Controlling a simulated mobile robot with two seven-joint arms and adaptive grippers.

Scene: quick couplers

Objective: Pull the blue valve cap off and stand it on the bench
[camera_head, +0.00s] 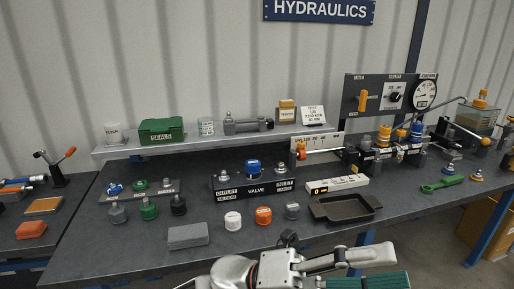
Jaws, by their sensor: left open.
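The blue valve cap (254,165) sits upright on the middle of the dark block labelled VALVE (232,189), on the bench (145,236). Metal fittings stand on the block to either side of the cap. My left gripper (384,269) is at the bottom of the head view, in front of and to the right of the block, its fingers pointing right. It is open and well apart from the cap. Its lower part is cut off by the picture's edge. My right gripper is not in view.
White (233,220), orange (264,215) and grey (293,211) caps stand before the block. A grey slab (188,236) lies front left and a black tray (345,208) to the right. A shelf (120,151) runs behind. The front left bench has clear room.

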